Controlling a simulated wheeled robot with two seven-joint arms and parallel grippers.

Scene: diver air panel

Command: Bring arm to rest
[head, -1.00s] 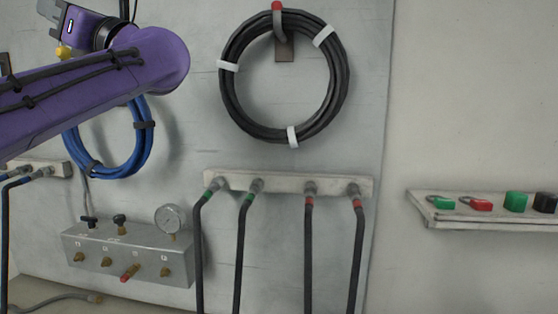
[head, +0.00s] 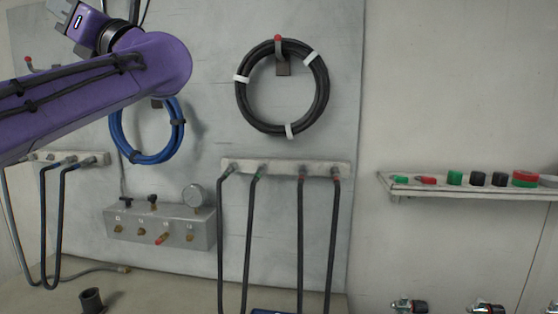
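One of my arms, purple with black cables, comes in from the left across the upper left of the head view. Its dark wrist end points up toward the top edge, and its gripper fingers cannot be made out. My other arm does not show. The arm covers part of a blue hose coil (head: 177,145) on the panel. Below it is a metal manifold box (head: 160,228) with a round gauge (head: 195,196), knobs and brass fittings.
A black hose coil (head: 324,88) hangs on a hook. Below it a rail (head: 285,167) holds several dark hoses. A shelf (head: 460,190) at right carries small green, red and black items. A dark cup (head: 92,300) stands lower left. Metal fittings (head: 409,306) show at lower right.

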